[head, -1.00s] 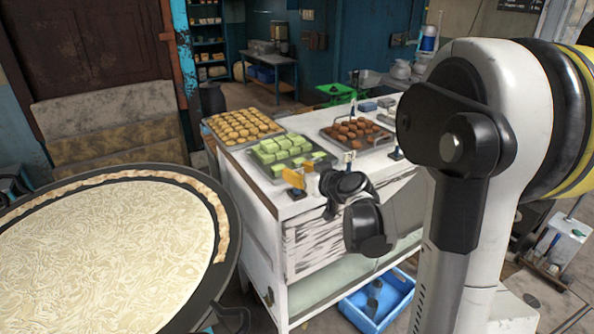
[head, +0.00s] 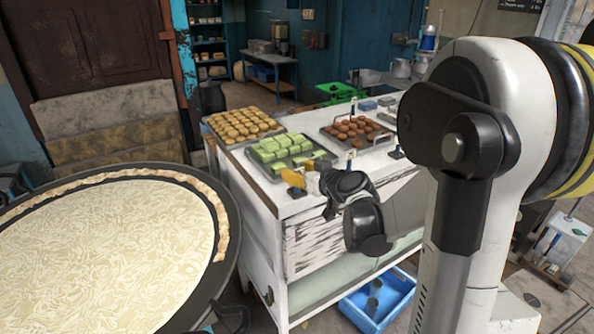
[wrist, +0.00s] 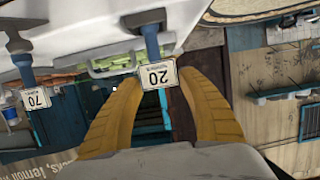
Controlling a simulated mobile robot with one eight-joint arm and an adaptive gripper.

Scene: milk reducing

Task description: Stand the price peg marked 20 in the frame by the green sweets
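The price peg marked 20 (wrist: 158,76) shows upside down in the wrist view, its white card on a blue stem. The stem runs into a dark frame (wrist: 146,19) on the white counter, so the peg appears to stand in it. My gripper (wrist: 159,78) is open, with a yellow finger on each side of the card. I cannot tell whether either finger touches it. In the head view my gripper (head: 305,172) is at the counter's near corner, beside the green sweets (head: 282,150). It hides most of the peg there.
A peg marked 70 (wrist: 36,98) stands to the left in the wrist view. The counter (head: 265,196) also holds trays of yellow sweets (head: 240,126) and brown sweets (head: 352,128). A large round pan (head: 228,240) is at left. A blue crate (head: 380,303) is below.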

